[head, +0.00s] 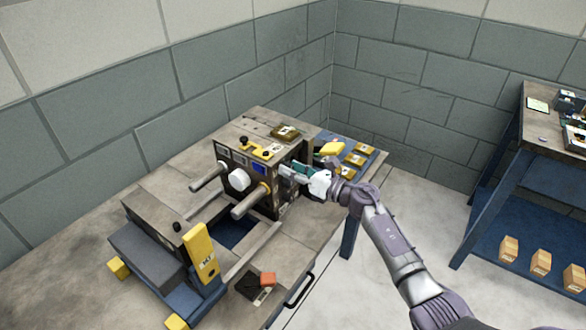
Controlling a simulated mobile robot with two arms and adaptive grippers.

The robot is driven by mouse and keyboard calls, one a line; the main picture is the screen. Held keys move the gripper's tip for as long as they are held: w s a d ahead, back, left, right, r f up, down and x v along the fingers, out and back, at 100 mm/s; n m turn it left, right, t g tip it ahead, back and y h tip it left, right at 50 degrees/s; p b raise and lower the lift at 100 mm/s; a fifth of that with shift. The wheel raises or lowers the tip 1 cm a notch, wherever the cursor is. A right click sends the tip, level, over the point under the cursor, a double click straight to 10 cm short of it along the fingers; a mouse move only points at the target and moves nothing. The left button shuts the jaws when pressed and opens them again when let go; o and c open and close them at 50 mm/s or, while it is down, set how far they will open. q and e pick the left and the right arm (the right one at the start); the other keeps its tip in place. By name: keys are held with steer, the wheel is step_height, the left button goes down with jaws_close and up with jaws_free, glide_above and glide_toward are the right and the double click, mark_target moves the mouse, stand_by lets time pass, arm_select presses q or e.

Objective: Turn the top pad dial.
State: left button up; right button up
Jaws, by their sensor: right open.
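The dark boxy machine (263,203) stands on the bench, with two round bars and a white hexagonal knob (239,180) on its front face. Small black knobs (243,141) sit on yellow parts along its top front edge. I cannot tell which part is the top pad dial. My right gripper (290,173) reaches in from the right and is open at the machine's right front edge, beside a blue patch (259,167). Its fingers hide part of that edge; I cannot tell whether they touch it. My left gripper is out of view.
A yellow upright block (201,252) and grey blocks stand at the bench's front left. A blue tray (371,153) with several yellow-brown blocks is behind my gripper. A shelved table (507,170) stands far right, beyond open floor.

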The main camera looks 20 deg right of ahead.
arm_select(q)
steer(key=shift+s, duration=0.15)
arm_select(e)
steer(key=shift+c, duration=0.6)
jaws_close()
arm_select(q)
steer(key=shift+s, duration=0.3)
arm_select(e)
steer(key=shift+m, duration=0.3)
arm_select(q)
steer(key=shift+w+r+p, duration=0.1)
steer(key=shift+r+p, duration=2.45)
arm_select(e)
steer(key=shift+d+f+m, duration=0.1)
steer(key=shift+m, duration=8.5)
